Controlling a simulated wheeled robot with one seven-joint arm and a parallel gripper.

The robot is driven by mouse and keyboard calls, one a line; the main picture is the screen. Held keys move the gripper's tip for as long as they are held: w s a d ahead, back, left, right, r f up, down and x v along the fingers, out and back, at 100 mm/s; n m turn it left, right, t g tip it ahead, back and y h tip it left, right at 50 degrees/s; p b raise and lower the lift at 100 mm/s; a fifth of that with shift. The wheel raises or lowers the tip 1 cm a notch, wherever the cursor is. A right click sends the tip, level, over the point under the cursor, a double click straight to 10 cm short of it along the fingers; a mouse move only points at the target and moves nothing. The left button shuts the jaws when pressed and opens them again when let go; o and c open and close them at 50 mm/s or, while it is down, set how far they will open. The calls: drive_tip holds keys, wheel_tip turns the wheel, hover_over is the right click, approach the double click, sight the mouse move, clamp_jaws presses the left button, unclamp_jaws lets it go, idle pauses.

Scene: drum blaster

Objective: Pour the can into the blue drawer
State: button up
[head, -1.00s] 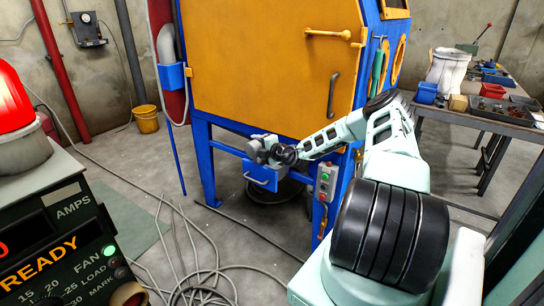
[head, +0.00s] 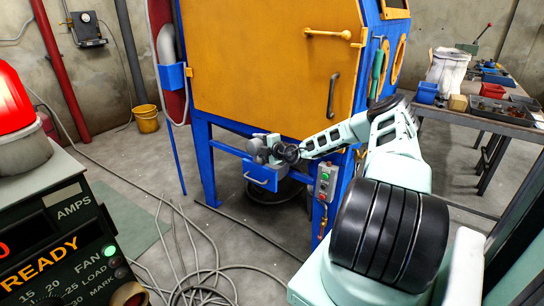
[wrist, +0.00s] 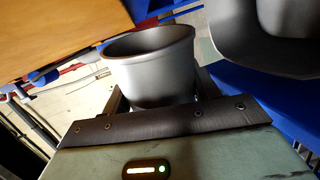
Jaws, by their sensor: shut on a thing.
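A grey, round, open-topped can (wrist: 148,75) is between the fingers of my gripper (wrist: 155,95) in the wrist view. Its dark rim is at the top of that view, and I cannot see its contents. In the head view my gripper (head: 268,150) is small, at the blue drawer (head: 261,177) under the blaster cabinet. The drawer has a light handle on its front, and its inside is mostly hidden. My gripper is just above and behind the drawer front; I cannot tell whether they touch.
The orange cabinet (head: 270,65) stands on blue legs right above the drawer. A grey control box (head: 325,183) is to the right. A large grey rounded object (wrist: 285,35) is close beside the can in the wrist view. Cables (head: 200,270) lie on the floor.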

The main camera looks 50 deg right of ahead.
drive_tip(key=shift+d+r+m+y, duration=0.3)
drive_tip(key=shift+d+r+m, duration=0.15)
drive_tip(key=shift+m, duration=0.45)
idle(2.3)
drive_tip(key=shift+a, duration=0.1)
